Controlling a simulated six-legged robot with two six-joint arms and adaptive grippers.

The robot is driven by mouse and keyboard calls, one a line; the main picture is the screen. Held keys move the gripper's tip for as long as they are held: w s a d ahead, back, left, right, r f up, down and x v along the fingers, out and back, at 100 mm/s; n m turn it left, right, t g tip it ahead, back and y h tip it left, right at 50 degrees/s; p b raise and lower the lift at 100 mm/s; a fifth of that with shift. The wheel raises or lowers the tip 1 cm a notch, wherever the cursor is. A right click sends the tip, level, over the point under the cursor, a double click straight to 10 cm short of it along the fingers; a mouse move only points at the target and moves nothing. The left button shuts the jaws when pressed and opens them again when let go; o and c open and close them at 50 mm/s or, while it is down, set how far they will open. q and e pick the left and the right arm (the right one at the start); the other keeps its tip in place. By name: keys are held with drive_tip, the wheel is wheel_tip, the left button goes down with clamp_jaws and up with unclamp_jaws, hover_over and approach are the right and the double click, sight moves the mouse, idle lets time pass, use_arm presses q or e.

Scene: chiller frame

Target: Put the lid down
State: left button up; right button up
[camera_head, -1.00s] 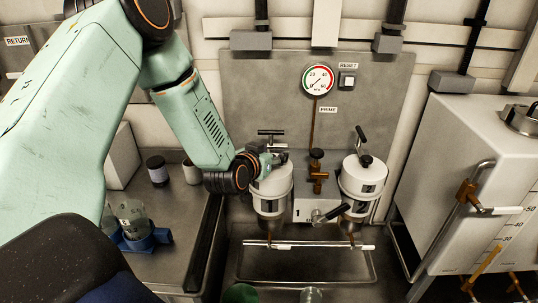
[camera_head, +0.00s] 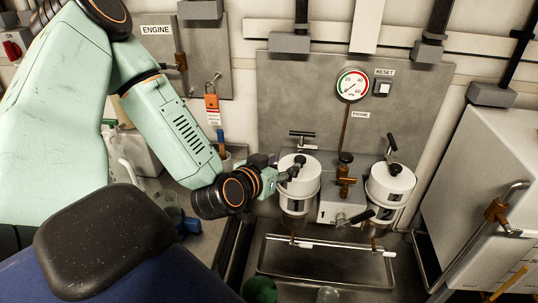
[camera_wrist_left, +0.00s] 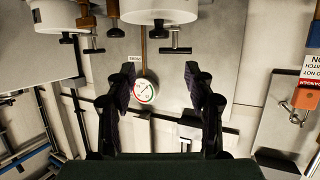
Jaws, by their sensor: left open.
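The white canister marked 1 (camera_head: 297,193) stands upright at the middle right in the head view, with a white lid (camera_head: 304,163) on top. A dark T-shaped handle (camera_head: 302,134) stands above it. My left gripper (camera_head: 291,171) is at the left edge of this lid. In the left wrist view my left gripper (camera_wrist_left: 160,82) is open, with nothing between its fingers. There the T-handle (camera_wrist_left: 175,49) and white canister 1 (camera_wrist_left: 160,8) show upside down, beyond the fingertips. Whether a finger touches the lid I cannot tell. My right gripper is not in view.
Canister 2 (camera_head: 388,190) stands to the right, with brown valve fittings (camera_head: 345,175) between the two. A pressure gauge (camera_head: 352,85) is on the wall panel behind. A metal tray (camera_head: 325,270) lies below. A white tank (camera_head: 480,190) stands far right.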

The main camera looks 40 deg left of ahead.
use_arm(q)
drive_tip(key=s+d+f+m+g+h, duration=0.1)
drive_tip(key=s+d+f+g, duration=0.4)
drive_tip(key=f, duration=0.3)
drive_tip(key=s+d+f+m+g+h, duration=0.15)
drive_tip(key=s+d+f, duration=0.25)
drive_tip(key=s+f, duration=0.4)
drive_tip(key=s+d+f+g, duration=0.1)
drive_tip(key=s+f+g, duration=0.1)
drive_tip(key=s, duration=0.3)
drive_tip(key=s+d+f+g, duration=0.1)
drive_tip(key=s+f+g, duration=0.1)
drive_tip(key=s, duration=0.4)
drive_tip(key=s+f+n+g, duration=0.1)
drive_tip(key=s+f+g, duration=0.1)
drive_tip(key=s, duration=0.3)
drive_tip(key=shift+s+d+f+g, duration=0.15)
drive_tip(key=shift+d+f+g, duration=0.2)
drive_tip(key=shift+g, duration=0.3)
drive_tip(key=shift+y, duration=0.25)
wheel_tip(320, 180, down, 10)
drive_tip(key=b, duration=1)
drive_tip(key=shift+s+a+r, duration=0.1)
drive_tip(key=shift+r, duration=0.05)
